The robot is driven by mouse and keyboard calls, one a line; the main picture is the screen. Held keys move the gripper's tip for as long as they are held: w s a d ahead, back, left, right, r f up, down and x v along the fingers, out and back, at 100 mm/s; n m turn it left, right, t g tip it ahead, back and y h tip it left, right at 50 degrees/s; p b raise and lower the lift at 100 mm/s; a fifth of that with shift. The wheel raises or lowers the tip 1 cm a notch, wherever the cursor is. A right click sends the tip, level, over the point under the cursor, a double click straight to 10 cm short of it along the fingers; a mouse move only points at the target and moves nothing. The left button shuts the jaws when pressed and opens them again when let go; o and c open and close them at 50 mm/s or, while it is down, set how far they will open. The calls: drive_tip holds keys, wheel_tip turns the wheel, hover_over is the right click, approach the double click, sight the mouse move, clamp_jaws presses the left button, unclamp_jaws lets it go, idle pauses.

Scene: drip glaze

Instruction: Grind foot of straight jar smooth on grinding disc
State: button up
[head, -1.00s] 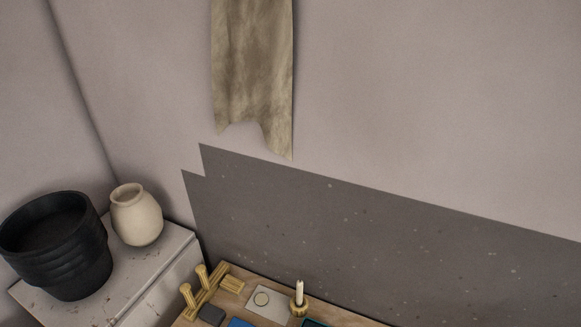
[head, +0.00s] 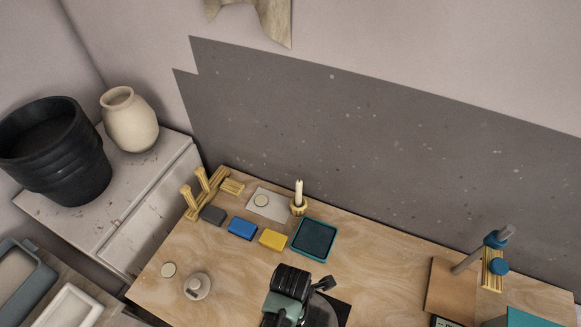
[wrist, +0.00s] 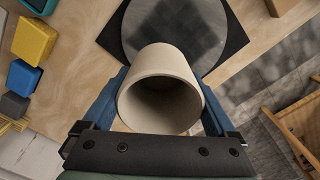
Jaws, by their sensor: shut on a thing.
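The straight jar (wrist: 158,62) is a pale beige cylinder in the wrist view, its open mouth facing the camera. My gripper (wrist: 162,100) is shut on it, with a blue finger on each side. The jar's far end overlaps the near part of the round grey grinding disc (wrist: 181,22); I cannot tell whether they touch. The disc lies on a black square base (wrist: 110,38). In the head view, my gripper (head: 290,290) is at the bottom middle and hides the jar. The disc (head: 324,312) shows partly beside it.
On the wooden table (head: 150,299) are a blue block (head: 241,228), a yellow block (head: 272,239), a dark block (head: 213,215), a teal tray (head: 315,239) and a small pale round pot (head: 197,286). A wooden stand (head: 452,289) is at right. Bare table lies between.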

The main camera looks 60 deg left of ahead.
drive_tip(key=shift+f+n, duration=0.15)
drive_tip(key=shift+n, duration=0.35)
drive_tip(key=shift+f+b, duration=0.3)
drive_tip(key=shift+b, duration=0.3)
wheel_tip(320, 180, down, 4)
drive_tip(key=b, duration=0.4)
drive_tip(key=shift+f+b, duration=0.15)
drive_tip(key=shift+b, duration=0.15)
drive_tip(key=w+d, duration=0.1)
drive_tip(key=w+d+p, duration=0.1)
drive_tip(key=d, duration=0.2)
drive_tip(key=shift+w+d, duration=0.25)
drive_tip(key=shift+w, duration=0.15)
drive_tip(key=shift+w+d, duration=0.5)
drive_tip(key=shift+d, duration=0.25)
drive_tip(key=shift+f, duration=0.9)
drive_tip(key=shift+s+a, duration=0.1)
drive_tip(key=shift+s, duration=0.1)
drive_tip(key=shift+s+a, duration=0.3)
drive_tip(key=shift+a, duration=0.25)
drive_tip(key=shift+s+a+p, duration=0.4)
drive_tip(key=shift+s+a, duration=0.05)
drive_tip(key=shift+a, duration=0.25)
